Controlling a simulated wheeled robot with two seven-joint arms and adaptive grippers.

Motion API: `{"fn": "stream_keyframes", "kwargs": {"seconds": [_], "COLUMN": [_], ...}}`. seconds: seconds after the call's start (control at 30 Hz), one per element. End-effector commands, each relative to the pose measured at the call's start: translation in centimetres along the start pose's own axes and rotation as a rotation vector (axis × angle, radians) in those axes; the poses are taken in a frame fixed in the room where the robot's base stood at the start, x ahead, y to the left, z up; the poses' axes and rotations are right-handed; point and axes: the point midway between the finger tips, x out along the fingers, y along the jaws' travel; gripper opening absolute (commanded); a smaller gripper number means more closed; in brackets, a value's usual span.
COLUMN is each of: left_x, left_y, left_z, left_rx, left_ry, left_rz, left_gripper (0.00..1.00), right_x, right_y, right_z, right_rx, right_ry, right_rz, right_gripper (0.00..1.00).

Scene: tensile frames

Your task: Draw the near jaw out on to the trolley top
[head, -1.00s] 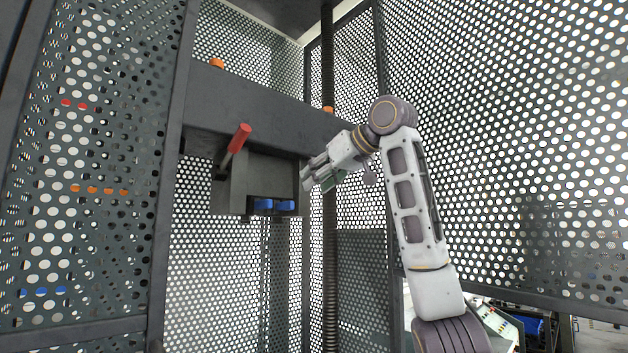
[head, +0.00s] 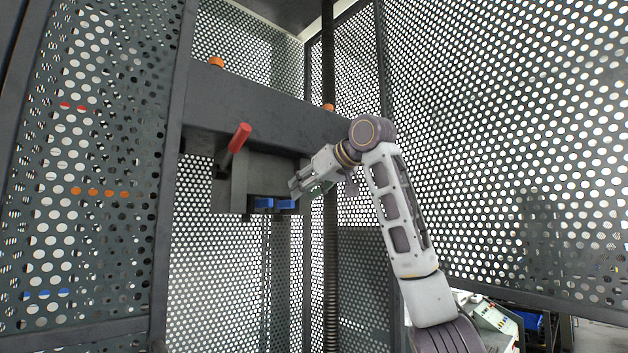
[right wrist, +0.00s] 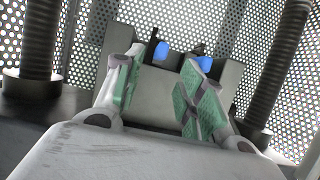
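Two blue jaws, a left one (head: 264,204) and a right one (head: 286,205), sit side by side low in the dark grip head (head: 233,190) under the crosshead. I cannot tell which is the near jaw. In the right wrist view they are a left blue end (right wrist: 162,49) and a right blue end (right wrist: 205,64), beyond my fingertips. My right gripper (head: 294,186) is close to the right jaw from the right. Its green-padded fingers (right wrist: 158,80) are apart with nothing between them. My left gripper and the trolley top are not in view.
A red-ended handle (head: 239,137) sticks out from the grip head. The dark crosshead (head: 260,108) spans above it, with a threaded column (head: 329,250) close right. Perforated guard panels (head: 510,130) stand on both sides. A panel with buttons (head: 488,315) shows low at right.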

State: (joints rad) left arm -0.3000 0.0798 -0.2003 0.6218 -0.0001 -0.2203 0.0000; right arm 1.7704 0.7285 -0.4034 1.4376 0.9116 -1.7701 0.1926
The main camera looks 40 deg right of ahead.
Motion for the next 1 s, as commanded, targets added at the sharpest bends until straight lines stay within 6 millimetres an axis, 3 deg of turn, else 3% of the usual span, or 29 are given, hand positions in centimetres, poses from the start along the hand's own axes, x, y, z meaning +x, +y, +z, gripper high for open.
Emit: {"fn": "stream_keyframes", "kwargs": {"seconds": [0.6,1.0], "left_x": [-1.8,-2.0], "left_y": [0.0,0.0], "left_z": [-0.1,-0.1], "left_rx": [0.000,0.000], "left_ry": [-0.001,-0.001], "left_rz": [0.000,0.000], "left_gripper": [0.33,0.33], "right_x": [7.1,8.4], "right_y": [0.0,0.0], "right_z": [-0.1,0.0], "right_rx": [0.000,0.000], "right_ry": [-0.001,0.001], "right_rz": [0.000,0.000], "right_gripper": [0.39,0.39]}}
